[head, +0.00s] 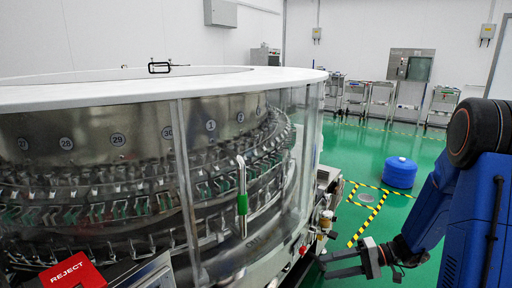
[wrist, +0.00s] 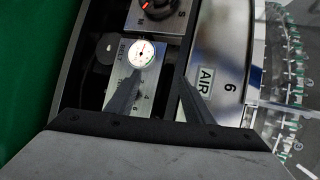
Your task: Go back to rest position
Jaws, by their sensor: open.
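My gripper (head: 324,266) is at the lower right of the head view, beside the right side of the rotary washer (head: 160,92). Its two dark fingers are apart, with nothing seen between them. In the wrist view my gripper (wrist: 162,80) points at the machine's side. I cannot tell whether the fingertips touch the panel.
A red REJECT box (head: 72,272) is at the lower left. A blue drum (head: 400,172) stands on the open green floor near yellow-black floor tape (head: 370,222). Metal carts (head: 380,100) line the back wall. A dark knob (wrist: 156,8) is above the gauge.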

